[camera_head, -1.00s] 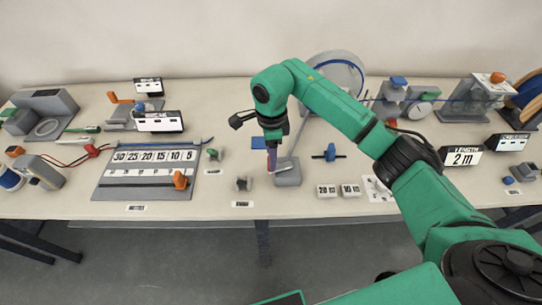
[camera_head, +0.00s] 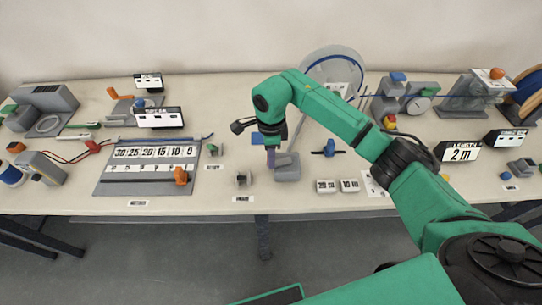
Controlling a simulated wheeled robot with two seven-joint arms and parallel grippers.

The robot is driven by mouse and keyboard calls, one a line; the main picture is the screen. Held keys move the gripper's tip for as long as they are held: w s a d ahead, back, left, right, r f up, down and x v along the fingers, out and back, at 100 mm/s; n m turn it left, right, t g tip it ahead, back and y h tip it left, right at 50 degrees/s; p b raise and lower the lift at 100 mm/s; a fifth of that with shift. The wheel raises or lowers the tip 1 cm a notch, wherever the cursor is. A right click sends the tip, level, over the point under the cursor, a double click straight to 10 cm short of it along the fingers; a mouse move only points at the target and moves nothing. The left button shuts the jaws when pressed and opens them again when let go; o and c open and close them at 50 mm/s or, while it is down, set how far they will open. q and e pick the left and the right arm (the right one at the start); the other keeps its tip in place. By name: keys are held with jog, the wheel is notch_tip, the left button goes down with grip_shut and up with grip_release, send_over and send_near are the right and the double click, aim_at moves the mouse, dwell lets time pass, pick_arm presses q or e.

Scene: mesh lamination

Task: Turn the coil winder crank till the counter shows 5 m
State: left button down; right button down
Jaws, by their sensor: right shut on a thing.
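The coil winder has a large grey reel (camera_head: 333,62) at the back middle and a grey block (camera_head: 287,170) nearer the front of the table. My right gripper (camera_head: 271,147) points down beside this block and is shut on a small purple grip (camera_head: 271,160), which I take as the crank handle. The fingers and my arm hide much of the crank. The length counter (camera_head: 461,152) at the right reads 2 m. My left gripper is not in view.
A blue clamp-like part (camera_head: 329,148) and two small number tiles (camera_head: 337,185) lie right of the gripper. A numbered board (camera_head: 148,168) with an orange slider (camera_head: 181,176) is at left. A grey device with a dial (camera_head: 420,102) stands at back right.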

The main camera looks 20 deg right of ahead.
jog(key=shift+w+f+m+b, duration=0.1)
jog(key=shift+w+m+b, duration=0.45)
jog(key=shift+m+b, duration=0.45)
jog(key=m, duration=0.1)
jog(key=w+m+b, duration=0.1)
jog(key=shift+w+d+m, duration=0.1)
jog(key=shift+d+m, duration=0.1)
jog(key=shift+m, duration=0.2)
jog(key=m, duration=0.1)
jog(key=w+m+b, duration=0.1)
jog(key=shift+d+m, duration=0.3)
jog(key=m, duration=0.1)
jog(key=w+m+b, duration=0.1)
jog(key=shift+d+m, duration=0.4)
jog(key=shift+w+d+r+m, duration=0.15)
jog(key=shift+d+m, duration=0.6)
jog(key=shift+m, duration=1.1)
jog(key=shift+w+d+m, duration=0.2)
jog(key=shift+d+m, duration=0.6)
jog(key=shift+m, duration=1)
jog(key=shift+w+d+r+m, duration=0.15)
jog(key=shift+d+m, duration=0.6)
jog(key=shift+m, duration=1.1)
